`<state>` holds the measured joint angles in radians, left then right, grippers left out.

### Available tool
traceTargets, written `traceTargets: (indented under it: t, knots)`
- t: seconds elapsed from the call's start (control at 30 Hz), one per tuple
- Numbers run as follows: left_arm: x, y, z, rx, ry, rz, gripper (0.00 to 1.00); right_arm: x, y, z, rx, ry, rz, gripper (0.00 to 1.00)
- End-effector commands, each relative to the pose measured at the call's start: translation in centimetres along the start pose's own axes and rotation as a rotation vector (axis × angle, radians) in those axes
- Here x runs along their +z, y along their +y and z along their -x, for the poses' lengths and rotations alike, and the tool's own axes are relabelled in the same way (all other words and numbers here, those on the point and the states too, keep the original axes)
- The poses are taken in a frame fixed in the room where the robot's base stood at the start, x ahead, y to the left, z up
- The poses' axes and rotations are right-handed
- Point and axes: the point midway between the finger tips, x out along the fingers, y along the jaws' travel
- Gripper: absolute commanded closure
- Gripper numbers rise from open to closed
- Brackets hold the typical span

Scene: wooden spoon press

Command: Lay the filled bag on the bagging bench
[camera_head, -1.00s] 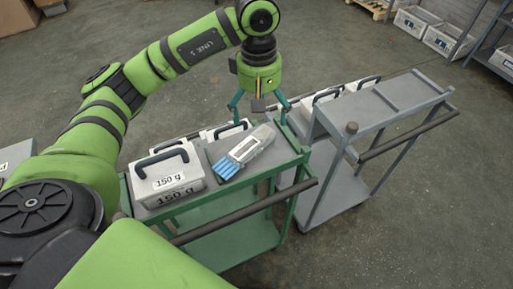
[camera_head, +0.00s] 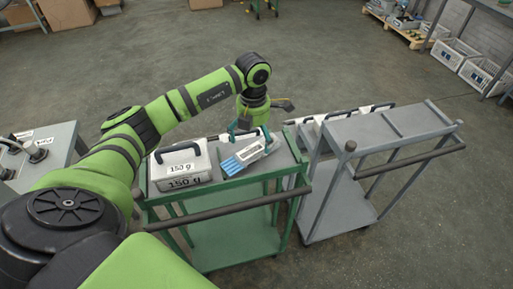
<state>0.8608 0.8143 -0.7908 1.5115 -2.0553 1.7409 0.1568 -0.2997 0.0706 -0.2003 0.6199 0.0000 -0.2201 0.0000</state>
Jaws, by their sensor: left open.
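A white bag with a blue striped end (camera_head: 240,160) lies slanted on top of the green cart (camera_head: 236,198), right of a box marked 150 g. My left gripper (camera_head: 250,132) is open at the bag's far end. Its fingers point down, one on each side of that end; whether they touch the bag is hard to tell. My right gripper is out of view. No surface is labelled as the bagging bench.
The grey 150 g box (camera_head: 180,166) with a dark handle stands beside the bag. A grey cart (camera_head: 375,130) stands right of the green one. A grey unit with knobs (camera_head: 62,148) is at the left. Open floor lies behind.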

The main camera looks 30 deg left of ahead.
Motion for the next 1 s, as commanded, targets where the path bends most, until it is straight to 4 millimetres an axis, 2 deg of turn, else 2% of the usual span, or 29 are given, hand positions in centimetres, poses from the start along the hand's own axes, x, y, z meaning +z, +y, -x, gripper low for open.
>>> traceTargets:
  t: [0.03, 0.07, 0.2, 0.47, 0.5, 0.6, 0.63, 0.77, 0.8, 1.0]
  knots:
    - [-0.1, -0.2, -0.5, -0.004, 0.006, -0.002, 0.0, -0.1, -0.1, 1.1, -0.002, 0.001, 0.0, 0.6]
    - [-0.1, -0.2, -1.0, -0.004, 0.007, -0.002, 0.0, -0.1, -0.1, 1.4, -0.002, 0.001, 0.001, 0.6]
    - [-0.1, -0.1, -2.9, -0.002, 0.003, -0.003, 0.0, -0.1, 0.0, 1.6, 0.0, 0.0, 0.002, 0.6]
    - [0.0, -0.1, -3.5, -0.001, 0.0, -0.005, 0.0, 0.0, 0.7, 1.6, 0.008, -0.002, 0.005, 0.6]
    - [0.0, -0.1, -3.5, -0.001, 0.001, -0.005, 0.04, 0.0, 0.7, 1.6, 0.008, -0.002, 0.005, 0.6]
    - [0.0, -0.1, -3.5, -0.001, 0.001, -0.005, 0.42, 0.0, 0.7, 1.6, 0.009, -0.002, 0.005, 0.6]
    - [0.0, -0.1, -3.5, -0.001, 0.001, -0.005, 0.49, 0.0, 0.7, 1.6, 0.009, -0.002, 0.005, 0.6]
    - [0.0, -0.1, -3.5, -0.001, 0.001, -0.005, 0.51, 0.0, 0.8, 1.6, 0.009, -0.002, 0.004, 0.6]
    - [0.0, -0.1, -3.5, -0.001, 0.001, -0.004, 0.55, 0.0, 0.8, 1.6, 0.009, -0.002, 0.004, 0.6]
    - [0.0, -0.1, -3.5, -0.001, 0.001, -0.004, 0.55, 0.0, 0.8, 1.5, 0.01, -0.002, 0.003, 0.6]
